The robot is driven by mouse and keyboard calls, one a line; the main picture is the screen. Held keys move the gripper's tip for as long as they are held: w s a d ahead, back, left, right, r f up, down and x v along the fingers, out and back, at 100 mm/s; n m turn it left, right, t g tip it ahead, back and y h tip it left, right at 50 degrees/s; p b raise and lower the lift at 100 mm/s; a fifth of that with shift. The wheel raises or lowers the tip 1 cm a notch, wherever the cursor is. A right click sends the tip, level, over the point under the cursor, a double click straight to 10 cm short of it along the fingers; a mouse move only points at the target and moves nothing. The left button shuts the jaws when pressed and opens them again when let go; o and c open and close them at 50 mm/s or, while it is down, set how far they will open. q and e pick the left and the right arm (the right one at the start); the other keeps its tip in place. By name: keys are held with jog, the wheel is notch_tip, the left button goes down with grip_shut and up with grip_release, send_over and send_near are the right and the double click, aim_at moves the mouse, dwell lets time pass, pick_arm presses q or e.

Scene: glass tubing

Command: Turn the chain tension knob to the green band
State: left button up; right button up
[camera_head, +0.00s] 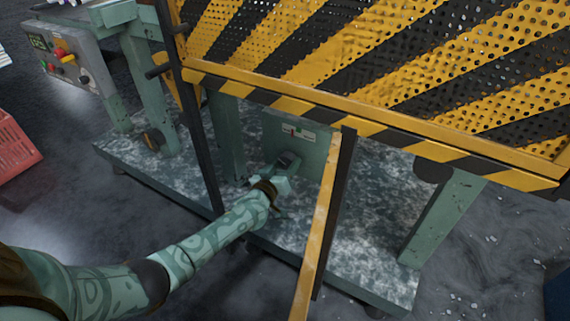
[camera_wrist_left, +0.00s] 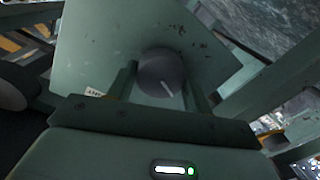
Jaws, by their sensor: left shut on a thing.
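The chain tension knob (camera_wrist_left: 155,65) is a dark round knob on a green metal panel (camera_wrist_left: 95,40), with a white pointer line that points down and slightly right in the left wrist view. My left gripper (camera_wrist_left: 160,85) is shut on it, one finger on each side. In the head view my left gripper (camera_head: 281,172) reaches the knob (camera_head: 290,158) low on the panel, under the guard. A small white label (camera_head: 298,132) with green and red marks sits above the knob. In the wrist view only a corner of a label (camera_wrist_left: 93,92) shows. My right gripper is out of view.
A yellow-and-black perforated guard (camera_head: 380,60) hangs above the panel. A control box (camera_head: 65,60) and a red crate (camera_head: 15,145) are at the left.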

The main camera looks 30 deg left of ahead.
pick_arm(q)
jog(key=n, duration=0.2)
jog(key=shift+n, duration=0.4)
jog(key=n, duration=0.2)
jog(key=shift+f+n, duration=0.1)
jog(key=shift+n, duration=0.2)
jog(key=shift+a+n+h, duration=0.1)
jog(key=shift+n+h, duration=0.2)
jog(key=shift+n, duration=0.5)
jog(key=shift+s+n, duration=0.1)
jog(key=shift+n, duration=1.2)
jog(key=shift+b, duration=0.3)
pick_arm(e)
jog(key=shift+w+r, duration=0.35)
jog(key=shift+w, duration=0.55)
pick_arm(q)
jog(key=o, duration=1)
jog(key=shift+n, duration=0.3)
